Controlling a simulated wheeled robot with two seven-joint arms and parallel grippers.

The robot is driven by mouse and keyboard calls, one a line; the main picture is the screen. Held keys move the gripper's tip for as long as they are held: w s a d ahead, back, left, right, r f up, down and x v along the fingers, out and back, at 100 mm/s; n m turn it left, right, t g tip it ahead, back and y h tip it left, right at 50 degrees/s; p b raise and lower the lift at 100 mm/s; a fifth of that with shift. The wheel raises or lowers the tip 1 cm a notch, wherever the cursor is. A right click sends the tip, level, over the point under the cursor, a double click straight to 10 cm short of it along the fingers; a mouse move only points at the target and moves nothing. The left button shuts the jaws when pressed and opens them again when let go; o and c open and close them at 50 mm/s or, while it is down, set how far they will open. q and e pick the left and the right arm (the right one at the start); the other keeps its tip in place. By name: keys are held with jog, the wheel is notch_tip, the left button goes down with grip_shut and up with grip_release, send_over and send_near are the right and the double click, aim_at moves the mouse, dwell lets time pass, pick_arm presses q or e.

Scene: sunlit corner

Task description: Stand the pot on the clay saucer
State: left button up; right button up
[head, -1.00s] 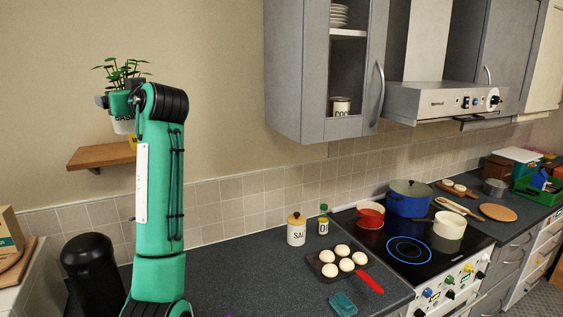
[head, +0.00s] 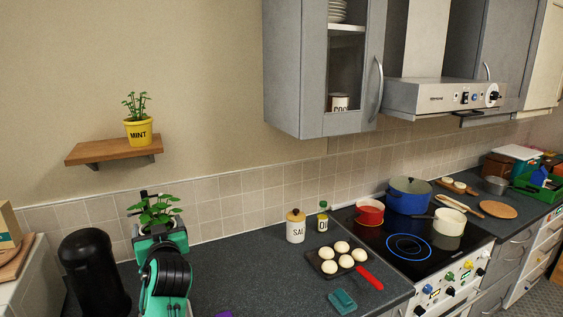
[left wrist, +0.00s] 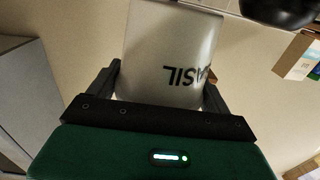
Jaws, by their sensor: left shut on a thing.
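The white pot marked BASIL, with its green leafy plant (head: 155,211), is in my left gripper (head: 160,233) low over the left part of the counter in the head view. In the left wrist view the pot (left wrist: 170,48) sits between the two dark fingers, which are shut on it, and its lettering looks upside down. In the head view my arm and gripper cover most of the pot, so I cannot tell how far its base is from the counter. I see no clay saucer in either view; my arm hides part of the counter. My right gripper is not in view.
A yellow MINT pot (head: 138,131) stands on the wooden shelf (head: 105,150). A black canister (head: 90,268) is left of my arm. A salt jar (head: 295,228), an oil bottle (head: 323,218) and an egg pan (head: 328,268) stand to the right. Counter between is mostly clear.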

pick_arm(q)
jog(key=s+d+f+m+t+h+b, duration=0.1)
jog(key=s+d+f+h, duration=0.3)
jog(key=s+f, duration=0.6)
jog(key=s+d+f+m+t+h+b, duration=0.1)
jog(key=s+d+f+m+h, duration=0.3)
jog(key=s+f, duration=0.6)
jog(key=s+d, duration=0.1)
jog(key=s, duration=0.4)
jog(key=shift+f+m, duration=0.3)
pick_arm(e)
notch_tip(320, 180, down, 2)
